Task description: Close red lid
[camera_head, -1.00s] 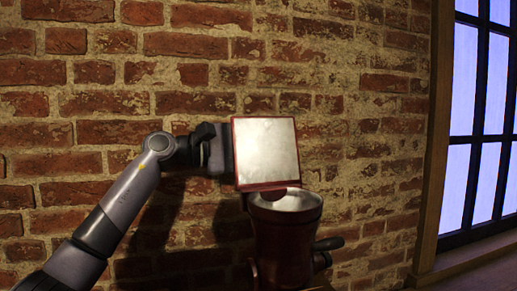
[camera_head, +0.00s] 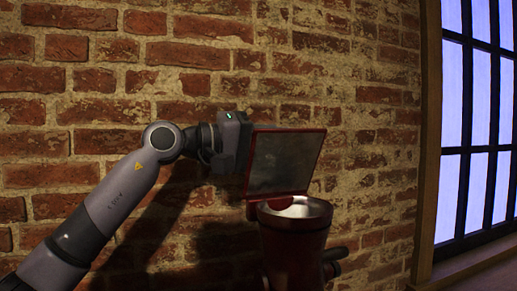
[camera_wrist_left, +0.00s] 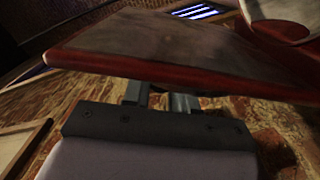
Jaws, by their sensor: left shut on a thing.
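A red jar (camera_head: 293,245) with a pale rim stands before the brick wall. Its red lid (camera_head: 286,162), a square with a grey inner face, is raised and open, hinged at the back left of the jar mouth. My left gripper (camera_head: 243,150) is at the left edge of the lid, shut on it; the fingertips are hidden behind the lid. In the left wrist view the fingers (camera_wrist_left: 160,98) meet the red edge of the lid (camera_wrist_left: 170,72), and part of the jar (camera_wrist_left: 280,18) shows at upper right. My right gripper is not in view.
A brick wall (camera_head: 90,120) fills the background. A barred window (camera_head: 475,120) with a wooden frame is on the right. A dark handle-like part (camera_head: 335,254) sticks out on the jar's right side. The space above and right of the jar looks free.

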